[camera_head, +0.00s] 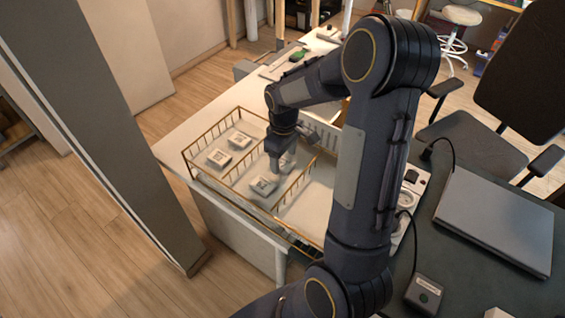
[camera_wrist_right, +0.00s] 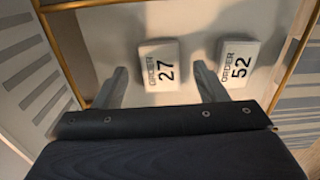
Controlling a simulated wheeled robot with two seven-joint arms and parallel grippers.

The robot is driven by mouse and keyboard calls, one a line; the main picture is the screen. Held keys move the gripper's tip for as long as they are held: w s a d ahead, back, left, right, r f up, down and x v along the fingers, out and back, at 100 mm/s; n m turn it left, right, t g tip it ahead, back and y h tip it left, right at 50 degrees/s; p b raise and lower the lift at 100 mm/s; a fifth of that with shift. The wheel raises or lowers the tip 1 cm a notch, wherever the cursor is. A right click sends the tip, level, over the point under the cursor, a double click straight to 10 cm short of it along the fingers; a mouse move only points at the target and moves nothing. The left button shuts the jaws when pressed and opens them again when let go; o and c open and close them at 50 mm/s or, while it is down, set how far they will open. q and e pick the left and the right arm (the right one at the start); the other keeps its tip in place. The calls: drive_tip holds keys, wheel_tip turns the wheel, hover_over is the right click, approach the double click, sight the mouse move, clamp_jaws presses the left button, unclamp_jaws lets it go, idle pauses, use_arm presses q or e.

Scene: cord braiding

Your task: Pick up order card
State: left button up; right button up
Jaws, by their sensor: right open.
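A white order card block marked "ORDER 27" (camera_wrist_right: 160,66) lies in the wrist view, straight ahead between my two fingers. A second one marked "ORDER 52" (camera_wrist_right: 238,62) lies to its right, past the right finger. In the head view, three small white blocks (camera_head: 219,158) (camera_head: 239,140) (camera_head: 263,185) sit in the gold-railed tray (camera_head: 198,176); their numbers cannot be read there. My right gripper (camera_head: 279,170) hangs over the tray, close to the front right block. It is open and empty, its fingers (camera_wrist_right: 161,76) apart. My left gripper is not in view.
Gold rails (camera_head: 225,193) edge and divide the tray on the white table (camera_head: 178,148). A grey pillar (camera_head: 100,130) stands at the left. A closed laptop (camera_head: 497,220) lies on the dark desk at the right, with an office chair (camera_head: 465,145) behind it.

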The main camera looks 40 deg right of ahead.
drive_tip(key=shift+f, duration=0.8)
drive_tip(key=c, duration=1)
drive_tip(key=shift+r, duration=0.1)
drive_tip(key=shift+c, duration=0.2)
